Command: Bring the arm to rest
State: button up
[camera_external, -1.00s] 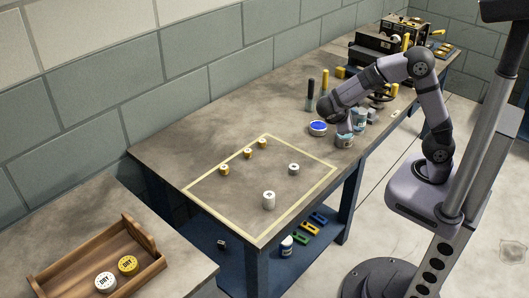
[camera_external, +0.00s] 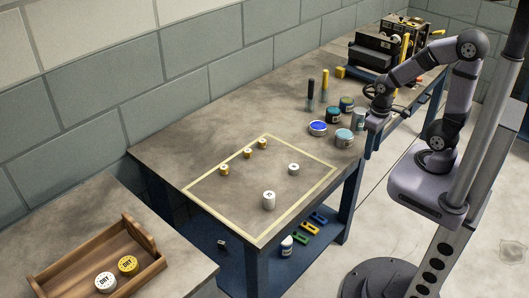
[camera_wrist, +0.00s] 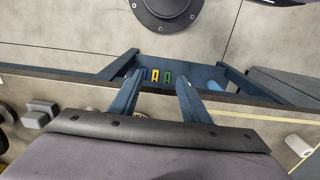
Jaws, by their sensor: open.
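My arm stands at the right of the external view, folded up with its elbow high and its forearm sloping down to the left. My gripper (camera_external: 374,123) hangs at the bench's right edge, beside the tins. It is open; its fingers are small and hard to make out there, and I see nothing held.
The tins near my gripper include an open blue one (camera_external: 318,128) and a pale blue one (camera_external: 344,139). Small pots (camera_external: 269,201) stand inside the taped rectangle (camera_external: 225,222). A wooden tray (camera_external: 70,268) holds two lidded pots. A black machine (camera_external: 372,55) stands far back.

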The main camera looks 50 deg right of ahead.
notch_tip(320, 180, up, 15)
jog(key=p, duration=1.2)
jog(key=shift+f, duration=0.15)
